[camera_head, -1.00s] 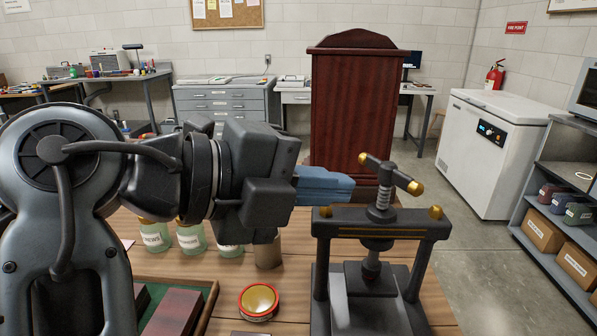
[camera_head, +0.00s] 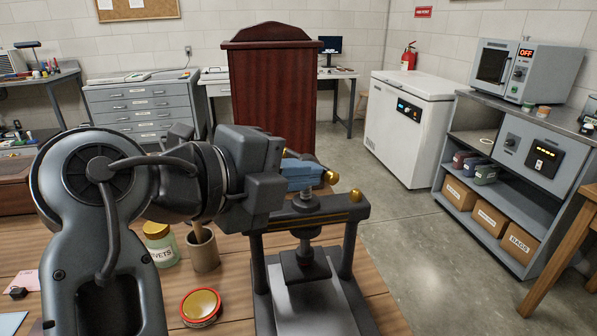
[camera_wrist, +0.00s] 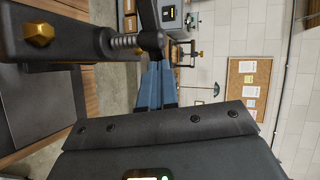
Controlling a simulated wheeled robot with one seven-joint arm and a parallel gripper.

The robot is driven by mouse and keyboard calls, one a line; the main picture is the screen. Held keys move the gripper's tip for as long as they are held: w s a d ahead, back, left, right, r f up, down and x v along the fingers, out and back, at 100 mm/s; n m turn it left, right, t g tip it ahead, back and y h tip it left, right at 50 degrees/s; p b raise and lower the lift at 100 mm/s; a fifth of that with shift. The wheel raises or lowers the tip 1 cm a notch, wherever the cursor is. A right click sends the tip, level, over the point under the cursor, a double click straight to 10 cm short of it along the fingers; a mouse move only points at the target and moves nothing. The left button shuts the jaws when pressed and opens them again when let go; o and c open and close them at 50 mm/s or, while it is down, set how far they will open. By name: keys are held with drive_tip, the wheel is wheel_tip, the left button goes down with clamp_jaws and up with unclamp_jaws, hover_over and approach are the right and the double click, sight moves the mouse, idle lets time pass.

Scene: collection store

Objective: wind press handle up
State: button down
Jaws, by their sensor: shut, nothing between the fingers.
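The black press (camera_head: 312,262) stands on the wooden bench, with a dark crossbar, a flat plate below and brass knobs on top. Its handle (camera_head: 331,177) shows mainly as one brass end; my gripper hides most of the rest. In the wrist view the dark handle bar (camera_wrist: 149,18) and the threaded screw (camera_wrist: 125,42) show above the crossbar (camera_wrist: 65,45). My gripper (camera_head: 316,174) is shut and empty, its blue fingers level with the handle and overlapping it in the head view. The fingers also show in the wrist view (camera_wrist: 158,85). Whether they touch the handle I cannot tell.
A dark red wooden lectern (camera_head: 272,90) stands behind.

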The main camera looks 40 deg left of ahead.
drive_tip(key=shift+w+d+f+n+y+b, duration=0.15)
drive_tip(key=shift+d+n+y+b, duration=0.1)
drive_tip(key=shift+n+y+b, duration=0.4)
